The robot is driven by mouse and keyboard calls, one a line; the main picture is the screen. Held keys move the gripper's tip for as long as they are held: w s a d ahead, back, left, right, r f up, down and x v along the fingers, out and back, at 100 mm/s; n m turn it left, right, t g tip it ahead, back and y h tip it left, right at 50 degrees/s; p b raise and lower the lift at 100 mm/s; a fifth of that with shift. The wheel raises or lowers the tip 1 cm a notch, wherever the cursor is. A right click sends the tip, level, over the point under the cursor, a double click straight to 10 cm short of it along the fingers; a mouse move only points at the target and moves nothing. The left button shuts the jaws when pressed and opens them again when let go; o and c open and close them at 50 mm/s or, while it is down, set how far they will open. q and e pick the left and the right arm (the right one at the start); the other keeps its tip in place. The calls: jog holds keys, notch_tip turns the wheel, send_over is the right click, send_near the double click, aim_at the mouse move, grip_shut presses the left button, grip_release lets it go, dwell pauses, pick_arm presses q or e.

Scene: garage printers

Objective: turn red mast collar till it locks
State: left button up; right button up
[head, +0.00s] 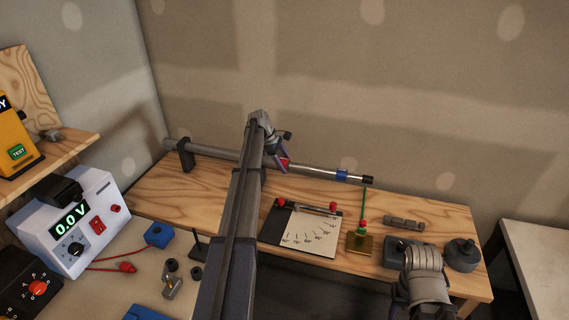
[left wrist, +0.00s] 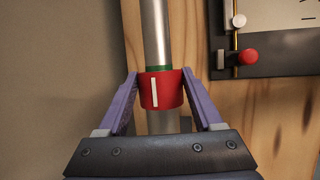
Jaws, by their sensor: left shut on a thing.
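The mast is a grey tube (head: 315,170) lying level along the back of the wooden bench; it also shows in the left wrist view (left wrist: 156,30). The red collar (left wrist: 165,90) sits around it, with a white line left of its middle and a green ring (left wrist: 158,69) just beyond its far edge. In the head view the red collar (head: 285,163) is mostly hidden by my left gripper (head: 281,158). The purple fingers of my left gripper (left wrist: 161,86) are shut on the collar, one on each side. My right gripper's fingers do not show.
A blue collar (head: 342,174) is farther right on the tube. An angle-scale board (head: 308,235) with red knobs, a brass block (head: 360,243) with a green rod, and dark round weights (head: 462,254) stand on the bench front. A voltmeter (head: 75,222) is at left.

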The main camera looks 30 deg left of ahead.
pick_arm(q)
jog(key=c, duration=0.6)
